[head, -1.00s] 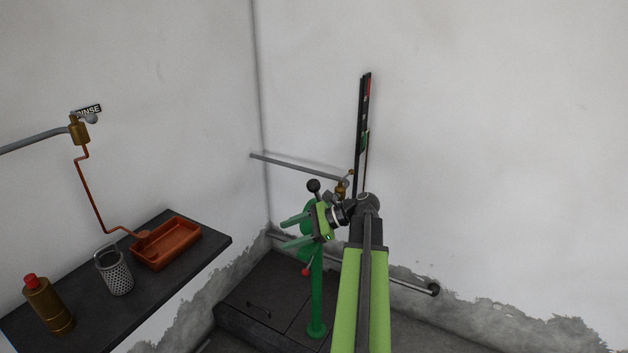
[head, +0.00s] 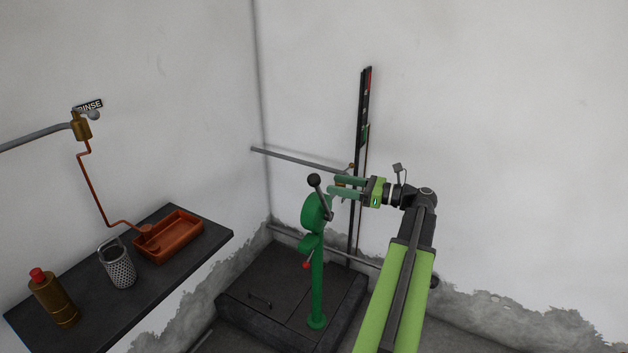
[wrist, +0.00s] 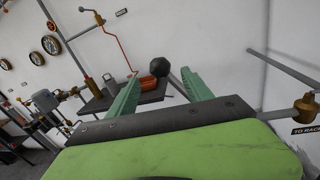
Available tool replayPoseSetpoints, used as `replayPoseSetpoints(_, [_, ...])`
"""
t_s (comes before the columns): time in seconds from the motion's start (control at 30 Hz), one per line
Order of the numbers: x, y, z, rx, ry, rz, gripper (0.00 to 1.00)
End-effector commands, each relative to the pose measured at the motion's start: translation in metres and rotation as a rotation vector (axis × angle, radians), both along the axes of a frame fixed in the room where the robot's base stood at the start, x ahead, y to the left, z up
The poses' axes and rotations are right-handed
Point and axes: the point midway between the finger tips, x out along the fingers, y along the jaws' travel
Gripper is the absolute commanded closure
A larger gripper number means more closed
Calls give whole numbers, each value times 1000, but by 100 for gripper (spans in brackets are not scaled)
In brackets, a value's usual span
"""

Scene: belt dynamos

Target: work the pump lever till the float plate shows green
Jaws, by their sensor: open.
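The green hand pump (head: 317,262) stands on the dark plinth in the corner. Its lever (head: 325,198) has a dark ball knob (head: 314,180) at its upper end. My gripper (head: 333,186) is open, just right of the lever, its fingers pointing left. In the wrist view the knob (wrist: 158,67) shows beyond and between the open fingers (wrist: 163,92); nothing is held. The tall dark gauge (head: 362,120) on the wall behind has red near its top and a small green patch (head: 364,134) partway down. I cannot tell whether that patch is the float plate.
A dark shelf (head: 150,297) at left bears an orange tray (head: 190,240), a perforated metal basket (head: 121,272) and a brass bottle with a red cap (head: 55,300). Pipes run along the walls. The dark plinth (head: 240,305) fills the corner floor.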

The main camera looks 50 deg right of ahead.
Motion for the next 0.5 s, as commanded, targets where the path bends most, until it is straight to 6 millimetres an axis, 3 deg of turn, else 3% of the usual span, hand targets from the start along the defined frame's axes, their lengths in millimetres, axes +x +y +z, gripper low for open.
replayPoseSetpoints(0.2, [48,21,0,0,1,3,41])
replayPoseSetpoints(0.5, [76,33,0,-1,1,0,41])
